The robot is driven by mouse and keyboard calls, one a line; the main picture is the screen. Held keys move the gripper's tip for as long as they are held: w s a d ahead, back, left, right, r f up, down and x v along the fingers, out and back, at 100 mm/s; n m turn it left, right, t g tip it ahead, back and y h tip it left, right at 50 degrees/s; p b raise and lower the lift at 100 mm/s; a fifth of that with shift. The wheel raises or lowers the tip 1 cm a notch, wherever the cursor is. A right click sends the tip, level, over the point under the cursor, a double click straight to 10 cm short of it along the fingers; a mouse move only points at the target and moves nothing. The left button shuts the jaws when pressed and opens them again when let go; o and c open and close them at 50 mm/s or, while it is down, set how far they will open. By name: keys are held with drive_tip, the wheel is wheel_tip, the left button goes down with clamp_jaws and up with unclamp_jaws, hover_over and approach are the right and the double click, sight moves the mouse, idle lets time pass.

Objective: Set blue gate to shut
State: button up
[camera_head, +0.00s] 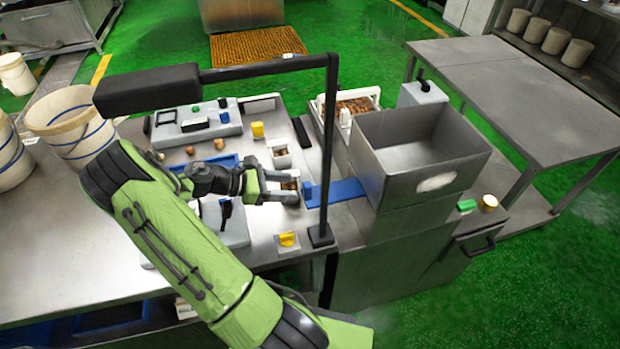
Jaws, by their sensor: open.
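The blue gate (340,191) is a flat blue plate that sticks out to the left from under the grey metal hopper (412,160). Its left end has a small raised blue part (307,190). My gripper (294,191) is open, with its fingers pointing right at that end, just to its left. I cannot tell whether a finger touches it. A black upright post (328,140) stands in front of part of the plate. The gate's inner end is hidden under the hopper.
The black post carries a horizontal bar above my arm. Small trays with brown pieces (281,157) and a yellow block (288,239) sit near my gripper. Control boxes (197,122) stand behind my arm. A white crate (352,104) stands behind the gate.

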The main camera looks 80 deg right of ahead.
sight(313, 196)
drive_tip(key=x, duration=0.5)
drive_tip(key=b+x, duration=0.1)
drive_tip(key=x, duration=0.2)
drive_tip(key=shift+s+r, duration=0.2)
drive_tip(key=shift+s, duration=0.25)
clamp_jaws()
